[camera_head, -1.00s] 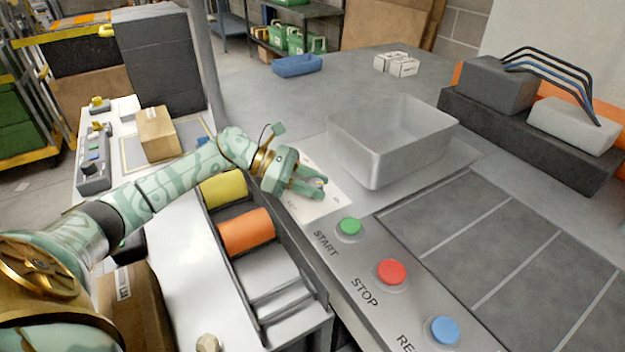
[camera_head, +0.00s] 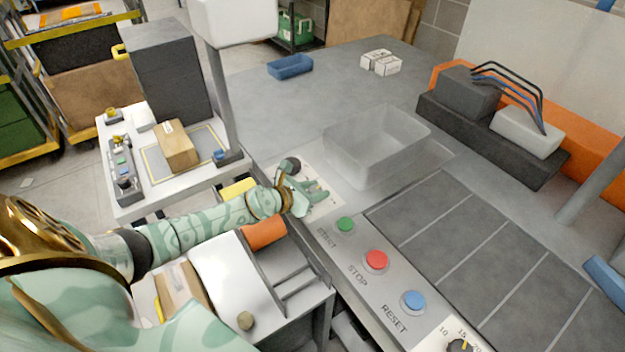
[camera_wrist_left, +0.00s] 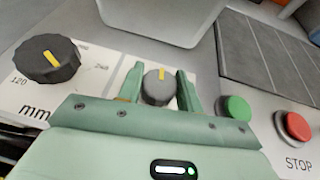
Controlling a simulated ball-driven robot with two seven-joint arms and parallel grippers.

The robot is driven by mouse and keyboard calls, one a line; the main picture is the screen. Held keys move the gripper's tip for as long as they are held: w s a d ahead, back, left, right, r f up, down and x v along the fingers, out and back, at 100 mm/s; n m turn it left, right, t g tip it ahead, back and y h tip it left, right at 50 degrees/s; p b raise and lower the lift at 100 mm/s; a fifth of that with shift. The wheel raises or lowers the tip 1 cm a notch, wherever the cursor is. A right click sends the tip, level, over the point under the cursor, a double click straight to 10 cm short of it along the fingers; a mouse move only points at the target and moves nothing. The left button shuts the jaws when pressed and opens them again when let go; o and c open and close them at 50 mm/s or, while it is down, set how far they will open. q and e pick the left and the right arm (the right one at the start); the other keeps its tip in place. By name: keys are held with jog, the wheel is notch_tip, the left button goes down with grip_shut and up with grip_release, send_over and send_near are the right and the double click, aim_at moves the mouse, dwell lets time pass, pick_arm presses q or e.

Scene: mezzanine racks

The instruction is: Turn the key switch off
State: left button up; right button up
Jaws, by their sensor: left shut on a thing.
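A round grey switch knob (camera_wrist_left: 158,88) with a yellow mark stands on the white plate in the left wrist view. I take it for the key switch; its yellow mark points away from my wrist. My left gripper (camera_head: 316,194) is at the white plate (camera_head: 325,206) in the head view. In the wrist view its two green fingers (camera_wrist_left: 157,88) are on either side of the grey knob, shut on it. In the head view the fingers hide the knob. My right gripper is not in view.
A black dial (camera_wrist_left: 46,58) with a yellow mark sits left of the fingers. Green START (camera_head: 345,224), red STOP (camera_head: 375,260) and blue RESET (camera_head: 413,301) buttons line the panel. A grey bin (camera_head: 376,150) stands close behind the gripper.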

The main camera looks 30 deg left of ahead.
pick_arm(q)
jog(key=shift+r+n+y+p, duration=0.25)
jog(key=shift+n+y+p, duration=0.05)
jog(key=shift+y+p, duration=0.25)
jog(key=n+y+p, duration=0.1)
jog(key=p, duration=0.1)
jog(key=shift+d+f+n+t+y+p, duration=0.1)
jog(key=shift+f+n+t+y+p, duration=0.05)
jog(key=shift+n+t+y+p, duration=0.25)
jog(key=shift+n+y+p, duration=0.9)
jog(key=shift+y+p, duration=0.15)
jog(key=shift+p, duration=0.1)
jog(key=shift+n+y+p, duration=0.55)
jog(key=shift+n+y, duration=0.25)
jog(key=shift+f+n+g+y, duration=0.1)
jog(key=shift+n+g+y, duration=0.4)
jog(key=shift+n+y, duration=0.6)
jog(key=shift+y+p, duration=0.3)
jog(key=o, duration=1)
